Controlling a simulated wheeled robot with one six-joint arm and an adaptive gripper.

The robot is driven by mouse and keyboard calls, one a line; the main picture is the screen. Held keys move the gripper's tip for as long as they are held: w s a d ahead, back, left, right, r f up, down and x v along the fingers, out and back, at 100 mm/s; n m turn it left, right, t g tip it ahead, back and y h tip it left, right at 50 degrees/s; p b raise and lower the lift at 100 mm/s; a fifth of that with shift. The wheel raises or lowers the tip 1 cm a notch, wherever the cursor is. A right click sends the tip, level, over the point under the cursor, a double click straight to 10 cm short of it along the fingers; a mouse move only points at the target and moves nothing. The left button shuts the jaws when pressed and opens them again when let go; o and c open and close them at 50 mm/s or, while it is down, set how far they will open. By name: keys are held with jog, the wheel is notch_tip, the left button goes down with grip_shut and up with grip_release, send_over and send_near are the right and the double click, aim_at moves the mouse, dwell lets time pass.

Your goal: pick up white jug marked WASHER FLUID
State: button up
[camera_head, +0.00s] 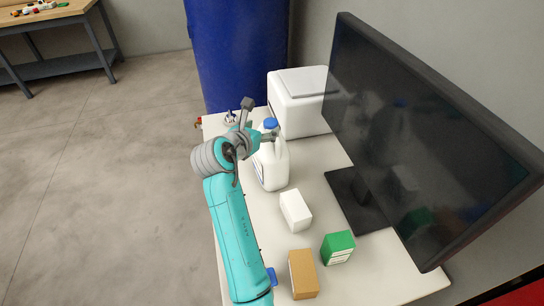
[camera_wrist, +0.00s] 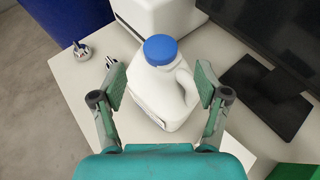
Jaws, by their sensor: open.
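The white jug (camera_head: 272,168) with a blue cap stands upright on the white table, just right of my gripper in the head view. In the wrist view the jug (camera_wrist: 157,93) is centred ahead, between the two finger pads. My gripper (camera_wrist: 161,88) is open, with one finger on each side of the jug and gaps visible. In the head view my gripper (camera_head: 259,119) is at the height of the jug's upper part, and my arm hides the jug's left side. No label text is readable.
A large black monitor (camera_head: 420,130) stands on the right. A white box-shaped device (camera_head: 299,103) is behind the jug. A white box (camera_head: 295,210), a brown box (camera_head: 303,273) and a green box (camera_head: 338,247) are in front. A blue barrel (camera_head: 238,50) stands beyond the table (camera_head: 353,280).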

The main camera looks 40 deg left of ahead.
aim_at(269, 123)
jog(key=shift+x, duration=3.45)
jog(key=shift+r, duration=0.1)
grip_shut()
jog(key=shift+r, duration=0.15)
